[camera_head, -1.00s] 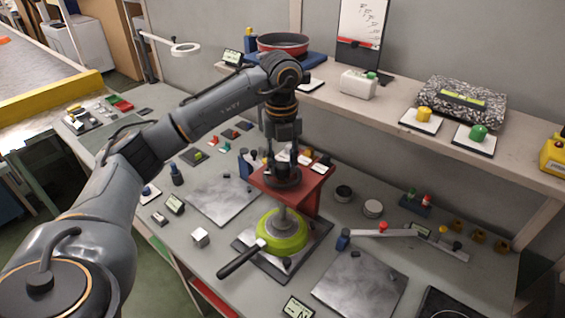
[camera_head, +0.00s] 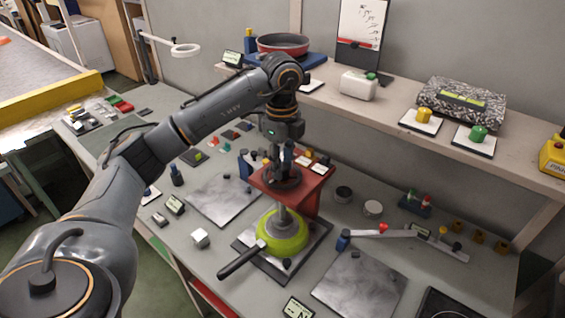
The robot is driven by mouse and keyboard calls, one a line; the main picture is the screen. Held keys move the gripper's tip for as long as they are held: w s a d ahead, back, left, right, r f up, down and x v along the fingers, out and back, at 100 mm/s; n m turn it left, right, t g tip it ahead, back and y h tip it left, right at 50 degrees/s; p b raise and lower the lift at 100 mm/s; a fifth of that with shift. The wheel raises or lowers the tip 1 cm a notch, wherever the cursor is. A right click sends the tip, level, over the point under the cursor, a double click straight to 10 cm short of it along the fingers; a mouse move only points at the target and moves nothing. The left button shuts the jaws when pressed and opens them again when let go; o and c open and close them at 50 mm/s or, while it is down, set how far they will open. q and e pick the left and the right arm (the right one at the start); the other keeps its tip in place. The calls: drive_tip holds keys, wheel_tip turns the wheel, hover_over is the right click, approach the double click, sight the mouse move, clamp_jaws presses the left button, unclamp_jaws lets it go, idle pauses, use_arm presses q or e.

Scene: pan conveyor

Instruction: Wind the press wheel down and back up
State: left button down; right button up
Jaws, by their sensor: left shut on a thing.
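The press has a red frame (camera_head: 311,196) and stands on a dark base plate on the bench. Its dark wheel (camera_head: 284,181) sits on top of the frame. My left gripper (camera_head: 282,165) reaches down from above and is shut on the wheel; its fingertips are partly hidden. Under the frame, the grey press ram (camera_head: 284,221) is down at a green pan (camera_head: 290,243). The pan's black handle (camera_head: 240,262) points toward the lower left. I cannot tell whether the ram touches the pan. My right gripper is not in view.
Steel plates lie left (camera_head: 222,198) and right (camera_head: 360,284) of the press. A small metal cube (camera_head: 200,238) and a little display (camera_head: 298,308) are in front.

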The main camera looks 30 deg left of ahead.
use_arm(q)
drive_tip(key=shift+n, duration=0.6)
drive_tip(key=c, duration=1)
unclamp_jaws()
wheel_tip(320, 180, up, 12)
drive_tip(key=shift+r, duration=0.1)
